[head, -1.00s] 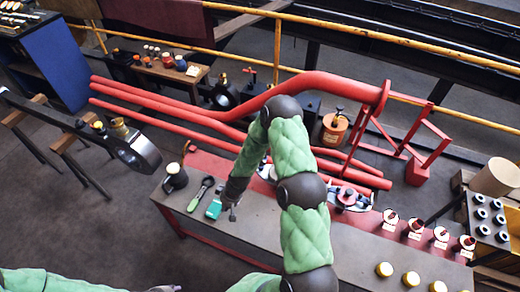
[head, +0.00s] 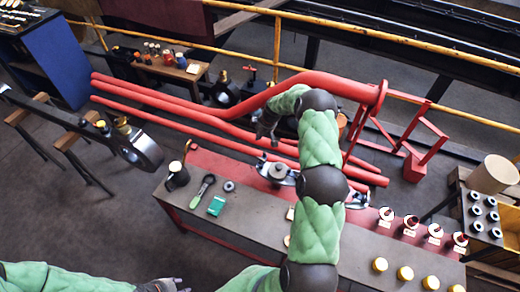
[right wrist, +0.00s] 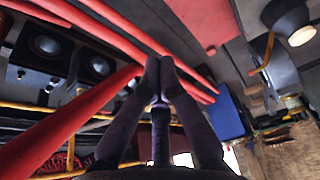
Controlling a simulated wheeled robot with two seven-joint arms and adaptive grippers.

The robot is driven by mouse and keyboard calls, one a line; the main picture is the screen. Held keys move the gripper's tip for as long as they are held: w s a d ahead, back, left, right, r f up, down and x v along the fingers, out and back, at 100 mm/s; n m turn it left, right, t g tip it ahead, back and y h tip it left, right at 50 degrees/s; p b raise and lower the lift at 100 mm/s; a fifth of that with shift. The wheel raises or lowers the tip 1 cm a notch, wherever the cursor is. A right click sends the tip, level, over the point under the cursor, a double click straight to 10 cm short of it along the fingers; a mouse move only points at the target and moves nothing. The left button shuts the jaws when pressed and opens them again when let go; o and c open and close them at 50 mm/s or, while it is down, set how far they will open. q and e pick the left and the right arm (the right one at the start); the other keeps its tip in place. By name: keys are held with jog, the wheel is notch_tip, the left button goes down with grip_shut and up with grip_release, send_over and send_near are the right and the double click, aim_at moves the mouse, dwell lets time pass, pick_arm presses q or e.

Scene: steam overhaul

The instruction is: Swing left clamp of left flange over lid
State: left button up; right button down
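The left flange (head: 272,180) sits at the bench's red back strip, with a round grey lid (head: 278,171) on it. Pale clamp parts show at its sides, but they are too small to tell whether the left clamp is over the lid. My right gripper (head: 266,136) is beyond the flange, above the red pipes and apart from the lid. In the right wrist view its fingers (right wrist: 160,68) come together at the tips with nothing seen between them. My left gripper (head: 168,285) shows at the bottom edge; its fingers are unclear.
Red pipes (head: 180,108) run behind the bench (head: 245,215). My right arm partly hides the second flange (head: 356,200).

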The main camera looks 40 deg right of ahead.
jog(key=shift+f, duration=0.15)
notch_tip(320, 180, down, 9)
jog(key=b, duration=0.1)
jog(key=shift+s+b, duration=0.3)
dwell(0.5)
jog(key=shift+d, duration=0.1)
